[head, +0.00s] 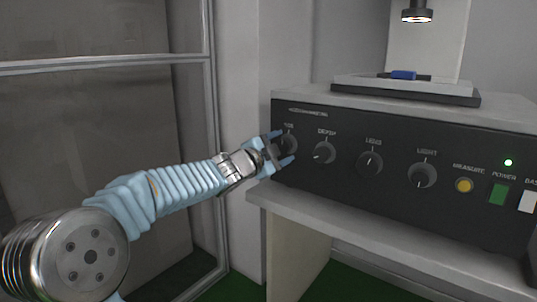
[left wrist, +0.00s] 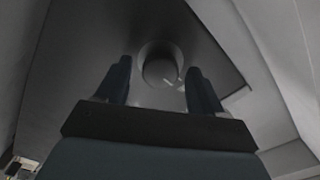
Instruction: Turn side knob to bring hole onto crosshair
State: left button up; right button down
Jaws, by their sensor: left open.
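The side knob (head: 290,142) is the leftmost dark round knob on the black front panel of the instrument, and its label is partly hidden. My left gripper (head: 281,148) is open at this knob, one finger above it and one below. In the left wrist view the knob (left wrist: 162,71) appears centred between the two open fingertips, with a light mark on its face. I cannot tell whether the fingers touch it. A blue part (head: 403,75) lies on the stage (head: 410,88) under the lens (head: 416,15). No hole or crosshair is in view. My right gripper is not in view.
To the right are the depth knob (head: 324,152), lens knob (head: 370,163), light knob (head: 423,176), yellow measure button (head: 464,185) and green power switch (head: 498,193). The instrument stands on a pale table (head: 370,226). A metal-framed panel (head: 100,130) is at the left.

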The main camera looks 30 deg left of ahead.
pick_arm(q)
jog(key=s+a, duration=0.1)
jog(key=s, duration=1.2)
jog(key=shift+p, duration=0.4)
